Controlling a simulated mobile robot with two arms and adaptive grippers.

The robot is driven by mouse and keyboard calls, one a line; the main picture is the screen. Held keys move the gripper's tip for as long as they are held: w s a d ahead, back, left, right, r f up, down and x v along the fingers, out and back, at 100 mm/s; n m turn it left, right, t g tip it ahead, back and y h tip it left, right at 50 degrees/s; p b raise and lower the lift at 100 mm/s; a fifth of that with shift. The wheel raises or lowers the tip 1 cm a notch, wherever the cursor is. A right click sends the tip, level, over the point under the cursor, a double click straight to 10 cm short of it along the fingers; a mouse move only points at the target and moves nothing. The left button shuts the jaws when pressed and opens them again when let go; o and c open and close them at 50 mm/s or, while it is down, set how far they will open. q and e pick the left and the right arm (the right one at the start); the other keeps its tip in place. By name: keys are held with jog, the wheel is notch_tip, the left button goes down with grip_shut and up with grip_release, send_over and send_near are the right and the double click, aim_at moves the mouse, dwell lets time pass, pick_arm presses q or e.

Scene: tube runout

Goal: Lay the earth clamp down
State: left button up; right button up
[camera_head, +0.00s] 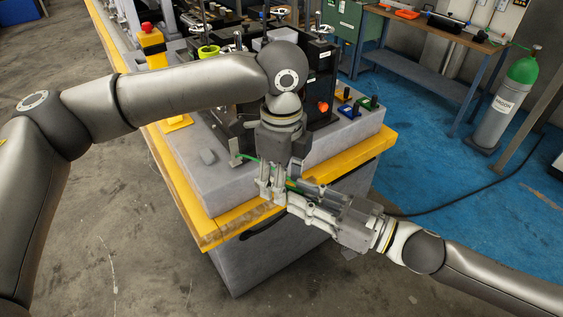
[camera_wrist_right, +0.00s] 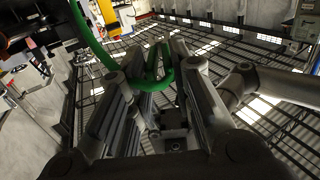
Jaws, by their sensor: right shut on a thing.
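The earth clamp shows as a green piece with a green lead (camera_wrist_right: 152,82), curving between the fingers in the right wrist view. My right gripper (camera_wrist_right: 160,75) is shut on it; the fingers hide much of its body. In the head view, the right gripper (camera_head: 290,195) is at the bench's front corner, and the green lead (camera_head: 252,159) runs from it towards a small upright metal plate (camera_head: 235,152). My left gripper (camera_head: 272,188) points down right beside the right one. Its fingers overlap the right gripper in view, so its opening is unclear.
The grey bench (camera_head: 190,172) has a yellow edge (camera_head: 205,230). Black machinery (camera_head: 322,80) stands on it behind my grippers, with small coloured clamps (camera_head: 367,103) to the right. A green-topped gas cylinder (camera_head: 500,110) and a side table (camera_head: 440,30) stand at right. Bare bench top lies left of the grippers.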

pick_arm(q)
jog(key=shift+f, duration=0.4)
jog(key=shift+c, duration=0.5)
grip_shut()
pick_arm(e)
jog(key=o, duration=0.7)
